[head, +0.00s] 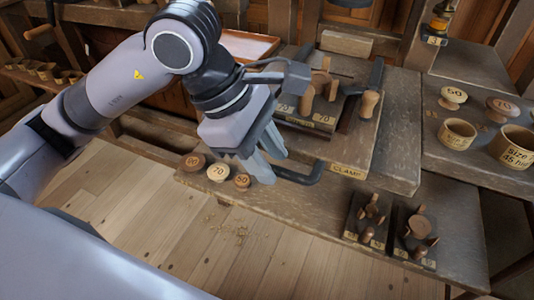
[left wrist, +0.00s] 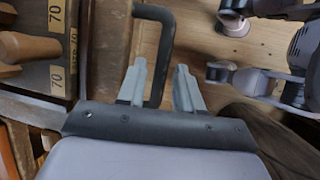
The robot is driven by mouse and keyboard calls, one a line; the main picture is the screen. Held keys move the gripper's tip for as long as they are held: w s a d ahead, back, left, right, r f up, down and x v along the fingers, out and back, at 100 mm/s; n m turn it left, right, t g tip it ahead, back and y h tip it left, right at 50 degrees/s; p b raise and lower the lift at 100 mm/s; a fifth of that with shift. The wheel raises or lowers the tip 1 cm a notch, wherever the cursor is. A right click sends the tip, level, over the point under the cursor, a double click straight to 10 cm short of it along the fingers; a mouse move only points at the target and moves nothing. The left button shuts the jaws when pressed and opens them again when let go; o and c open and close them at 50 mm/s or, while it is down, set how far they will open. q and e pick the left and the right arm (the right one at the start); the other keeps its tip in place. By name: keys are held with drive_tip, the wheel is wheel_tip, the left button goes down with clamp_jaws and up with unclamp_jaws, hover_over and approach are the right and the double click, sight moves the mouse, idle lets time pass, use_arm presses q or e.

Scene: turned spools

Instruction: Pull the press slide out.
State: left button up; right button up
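The press (head: 385,150) stands on the bench, with a yellow "CLAMP" label on its front edge. A dark tray with "70" labels (head: 320,121) and wooden pieces sits on it. A dark bent handle (head: 312,174) sticks out at its front; it also shows in the left wrist view (left wrist: 165,45). My left gripper (head: 268,165) is at the handle's left end and hides part of it. In the left wrist view my left gripper (left wrist: 160,88) has its fingers apart, with the handle's bar between them in the picture. I cannot tell whether either finger touches it. My right gripper is not visible.
Three numbered wooden discs (head: 218,172) lie on the bench's front edge, left of my gripper. Two small dark stands (head: 367,218) with wooden pieces are at the front right. Cups (head: 457,134) and numbered knobs (head: 453,97) stand at the far right.

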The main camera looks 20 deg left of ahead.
use_arm(q)
drive_tip(key=shift+r, duration=0.1)
drive_tip(key=shift+a+r, duration=0.2)
drive_tip(key=shift+r, duration=0.1)
drive_tip(key=v, duration=0.6)
drive_tip(key=shift+r, duration=0.15)
drive_tip(key=shift+s, duration=0.15)
